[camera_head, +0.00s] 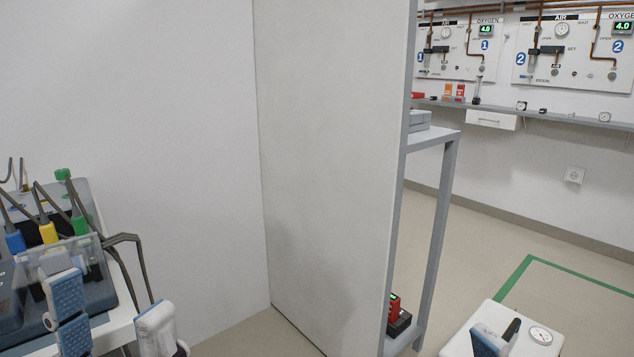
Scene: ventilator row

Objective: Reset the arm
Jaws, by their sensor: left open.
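My left gripper (112,318) is at the lower left. Its two blue-padded white fingers stand apart with nothing seen between them. It is in front of a grey device (92,205) on a white table (118,325); the nearer finger overlaps the device's clear cover. I cannot tell whether they touch. Blue, yellow (47,232) and green plugs with dark cables stand in the device.
A tall white partition (330,160) fills the middle. Behind it stands a grey-framed table (440,190). Gas panels (575,50) hang above a shelf (560,116) at the back right. A white cart top (535,318) with a gauge is at the lower right. Floor is clear inside the green line (515,275).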

